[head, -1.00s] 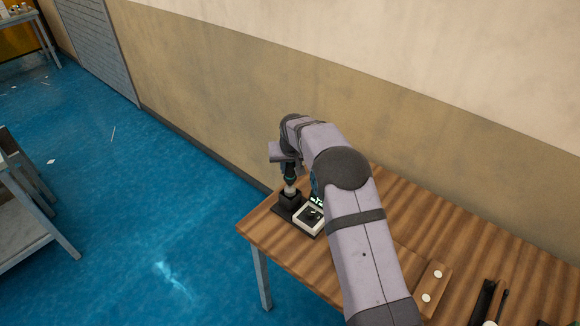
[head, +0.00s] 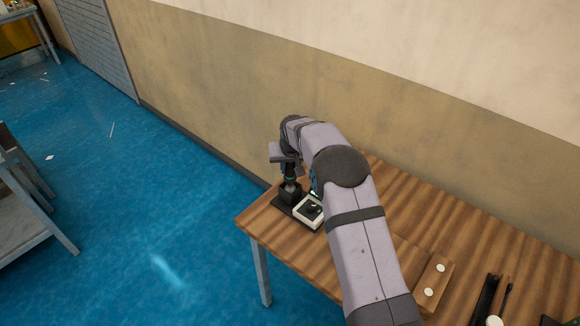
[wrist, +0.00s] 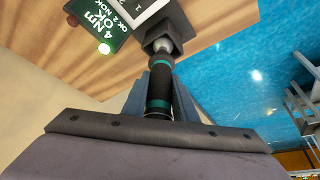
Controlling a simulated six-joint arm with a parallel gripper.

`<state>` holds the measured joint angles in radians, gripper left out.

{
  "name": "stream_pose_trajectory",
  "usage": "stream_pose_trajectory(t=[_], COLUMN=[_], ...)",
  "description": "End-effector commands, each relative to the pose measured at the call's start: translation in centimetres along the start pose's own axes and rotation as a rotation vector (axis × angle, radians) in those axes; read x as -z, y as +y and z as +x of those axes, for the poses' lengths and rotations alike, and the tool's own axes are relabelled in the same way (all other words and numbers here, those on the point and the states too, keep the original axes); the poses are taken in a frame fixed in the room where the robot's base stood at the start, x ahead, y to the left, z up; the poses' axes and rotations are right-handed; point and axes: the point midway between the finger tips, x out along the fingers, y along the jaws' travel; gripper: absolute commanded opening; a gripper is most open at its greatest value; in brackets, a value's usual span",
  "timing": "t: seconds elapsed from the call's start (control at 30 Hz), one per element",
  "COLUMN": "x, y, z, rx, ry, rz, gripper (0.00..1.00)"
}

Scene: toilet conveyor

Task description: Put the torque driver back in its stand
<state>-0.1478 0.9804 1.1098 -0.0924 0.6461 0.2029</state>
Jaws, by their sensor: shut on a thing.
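The torque driver (head: 290,174) has a black handle with teal bands and a grey metal lower end. My gripper (wrist: 161,72) is shut on its handle, which also shows in the wrist view (wrist: 159,92). The driver is about upright over the black stand (head: 290,198) at the table's far left corner. In the wrist view its metal end reaches into the mouth of the stand's block (wrist: 170,22). How deep the tip sits inside is hidden.
A white-framed device (head: 308,212) is right beside the stand. A display reading 4 Nm and OK (wrist: 103,28) shows close by. The wooden table (head: 290,245) ends just left of the stand. A wall (head: 230,110) runs behind.

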Motion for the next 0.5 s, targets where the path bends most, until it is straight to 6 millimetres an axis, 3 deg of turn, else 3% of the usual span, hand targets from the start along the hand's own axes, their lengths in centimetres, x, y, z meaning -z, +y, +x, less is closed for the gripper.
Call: stream_pose_trajectory(t=[0.5], x=[-0.6], y=[0.0], z=[1.6], rx=[0.001], ry=[0.005], rz=[0.000], gripper=[0.00])
